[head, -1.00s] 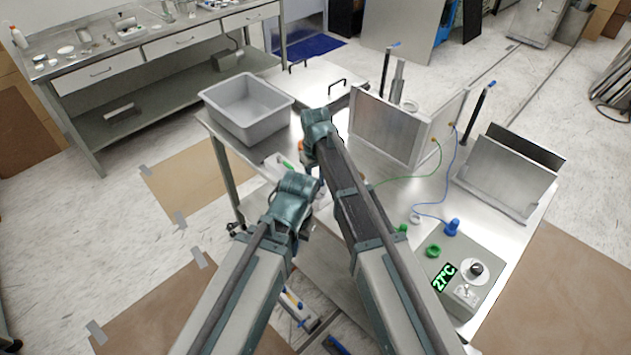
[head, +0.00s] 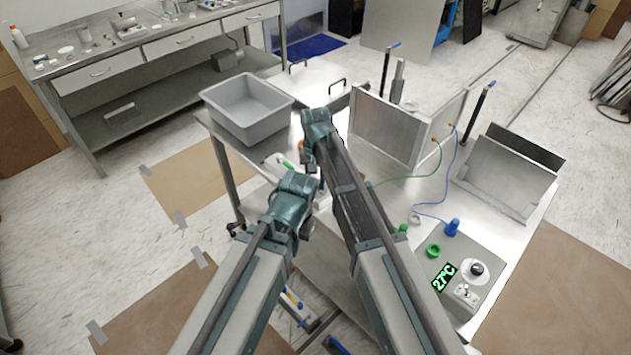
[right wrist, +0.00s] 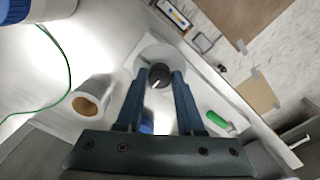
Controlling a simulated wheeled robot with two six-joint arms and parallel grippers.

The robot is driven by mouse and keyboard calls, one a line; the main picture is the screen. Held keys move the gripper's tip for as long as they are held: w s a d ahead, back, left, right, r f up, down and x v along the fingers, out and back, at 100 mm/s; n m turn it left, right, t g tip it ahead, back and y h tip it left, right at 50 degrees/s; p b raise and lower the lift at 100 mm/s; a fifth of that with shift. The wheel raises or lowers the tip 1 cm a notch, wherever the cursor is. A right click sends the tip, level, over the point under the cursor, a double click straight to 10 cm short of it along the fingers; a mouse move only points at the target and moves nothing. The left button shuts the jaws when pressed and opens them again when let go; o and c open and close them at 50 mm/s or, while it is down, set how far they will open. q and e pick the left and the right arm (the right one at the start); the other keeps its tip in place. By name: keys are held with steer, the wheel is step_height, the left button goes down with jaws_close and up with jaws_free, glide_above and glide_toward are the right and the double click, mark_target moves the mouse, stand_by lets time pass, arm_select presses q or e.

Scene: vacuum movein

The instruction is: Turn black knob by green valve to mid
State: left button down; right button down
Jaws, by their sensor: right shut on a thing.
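The black knob (right wrist: 158,73) sits on a pale round base in the right wrist view. My right gripper (right wrist: 161,80) has its two blue fingers at the knob's sides and is shut on it. The green valve handle (right wrist: 218,121) lies to the right of the fingers in that view; green also shows at the table's left edge in the head view (head: 287,165). The knob is hidden in the head view behind my arms. My left wrist is beside the right arm, lower in the head view; its fingers are not clear.
A grey bin (head: 248,105) stands on the table's back left corner. Metal plates and thin posts stand at the back and right. A control box (head: 459,265) with a 27°C display is at the front right. A pale hollow cylinder (right wrist: 92,99) stands left of the fingers.

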stand_by(0.5)
steer(key=c, duration=0.5)
jaws_free()
steer(key=shift+r, duration=0.1)
step_height(320, 180, up, 14)
steer(key=p, duration=1.3)
steer(key=shift+f+p, duration=0.2)
steer(key=shift+p, duration=0.2)
